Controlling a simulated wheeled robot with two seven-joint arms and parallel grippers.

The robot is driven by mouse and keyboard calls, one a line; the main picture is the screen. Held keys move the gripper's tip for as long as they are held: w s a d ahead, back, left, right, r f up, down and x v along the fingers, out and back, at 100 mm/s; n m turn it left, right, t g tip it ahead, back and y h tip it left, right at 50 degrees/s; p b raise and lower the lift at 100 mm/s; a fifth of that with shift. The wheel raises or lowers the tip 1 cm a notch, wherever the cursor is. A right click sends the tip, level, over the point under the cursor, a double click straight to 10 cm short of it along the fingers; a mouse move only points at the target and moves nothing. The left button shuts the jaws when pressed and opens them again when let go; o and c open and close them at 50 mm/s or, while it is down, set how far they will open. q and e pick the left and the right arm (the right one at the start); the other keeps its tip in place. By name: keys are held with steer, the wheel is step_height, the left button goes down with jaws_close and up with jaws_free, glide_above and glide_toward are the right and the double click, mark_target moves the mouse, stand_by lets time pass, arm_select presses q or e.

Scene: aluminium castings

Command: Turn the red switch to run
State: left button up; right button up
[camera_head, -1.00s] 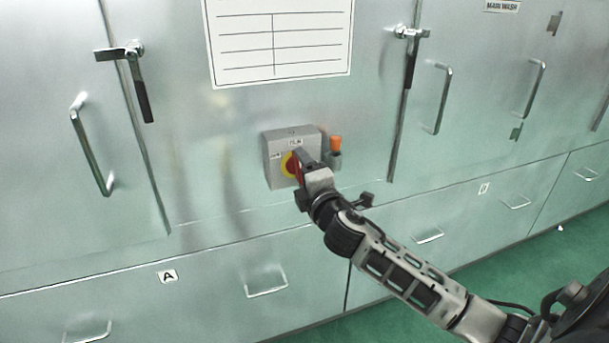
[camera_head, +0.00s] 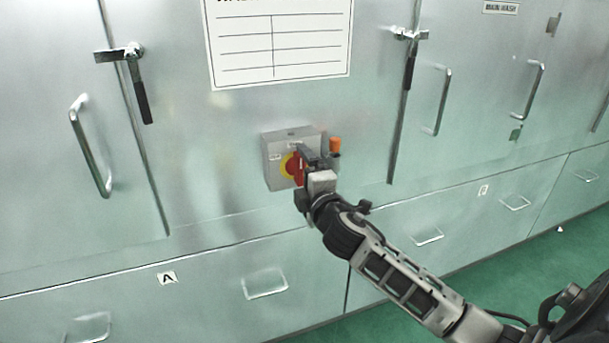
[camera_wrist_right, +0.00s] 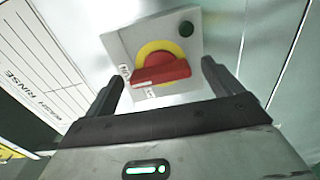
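The red switch (camera_head: 299,170) is a handle on a round yellow plate, on the front of a grey box (camera_head: 275,160) on the metal cabinet. In the head view the handle stands roughly upright, partly hidden by my right gripper (camera_head: 308,160). In the right wrist view, the red switch (camera_wrist_right: 160,76) lies slightly tilted across the yellow plate. My right gripper (camera_wrist_right: 163,88) is open, with a finger on each side of the handle and gaps to both. Contact does not show. My left gripper is out of view.
An orange-topped part (camera_head: 335,145) sits just right of the box. A dark round button (camera_wrist_right: 187,28) shows on the box face. Door latches (camera_head: 128,55) and bar handles (camera_head: 88,145) stick out from the cabinet. A white chart (camera_head: 280,45) hangs above.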

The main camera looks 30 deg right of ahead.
steer(key=shift+s, duration=0.1)
steer(key=b+v, duration=0.2)
steer(key=v, duration=1.4)
steer(key=shift+a, duration=0.15)
steer(key=s+a+f+m+g+y, duration=0.3)
steer(key=a+f+m, duration=0.3)
steer(key=f, duration=0.6)
steer(key=s+a+f+m+g+y, duration=0.4)
steer(key=s+a+f+m, duration=0.2)
steer(key=a+f, duration=0.4)
step_height(320, 180, down, 2)
steer(key=shift+a+f, duration=0.2)
steer(key=shift+a, duration=0.1)
steer(key=shift+s, duration=0.15)
